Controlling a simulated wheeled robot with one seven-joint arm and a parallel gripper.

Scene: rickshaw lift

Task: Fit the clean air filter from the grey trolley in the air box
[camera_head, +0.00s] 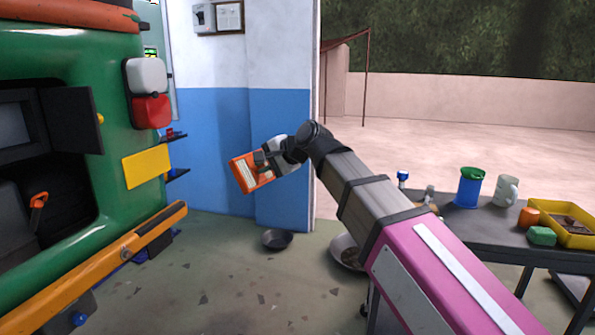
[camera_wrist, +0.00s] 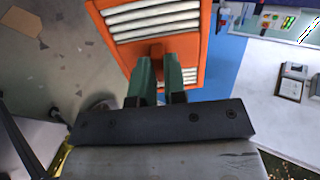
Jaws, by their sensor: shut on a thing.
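My gripper (camera_head: 262,160) is shut on the clean air filter (camera_head: 248,174), an orange frame with white pleats. It holds the filter tilted in the air before the blue and white wall, to the right of the green rickshaw. In the wrist view the green fingertips (camera_wrist: 159,78) close on an orange tab at the edge of the filter (camera_wrist: 203,45). The rickshaw's rear bay (camera_head: 60,190) is open at the left, with a dark flap swung out. Inside are dark box shapes and an orange handle (camera_head: 39,200). I cannot tell for sure which is the air box.
An orange bumper bar (camera_head: 120,262) juts from the rickshaw. Space between rickshaw and filter is clear.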

